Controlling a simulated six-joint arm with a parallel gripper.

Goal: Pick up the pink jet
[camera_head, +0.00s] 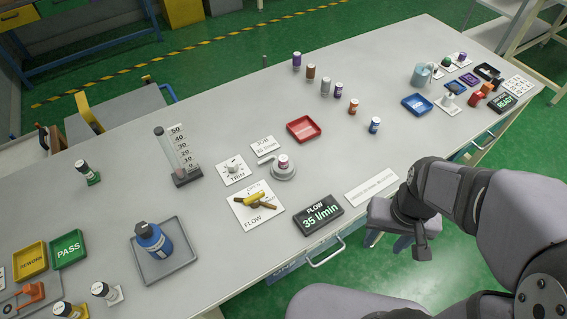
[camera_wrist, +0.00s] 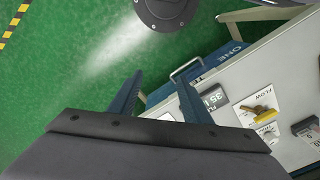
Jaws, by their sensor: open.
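The clearest pinkish piece is a small white-topped cylinder with a pinkish-purple band (camera_head: 283,162). It stands upright on a round grey base (camera_head: 284,173) near the middle of the table in the head view. I cannot tell for sure that this is the pink jet. My gripper (camera_wrist: 159,75) shows as two blue fingers, apart and empty, in the wrist view. It is over the floor beyond the table's front edge, away from the cylinder. In the head view my arm is at the right, and its fingers are hard to make out.
Similar cylinders run along the table, including a purple one (camera_head: 297,60) and an orange one (camera_head: 354,106). A red tray (camera_head: 304,128), a flow display (camera_head: 319,215), a yellow-handled valve (camera_head: 252,200) and a tall graduated column (camera_head: 178,157) stand near the cylinder.

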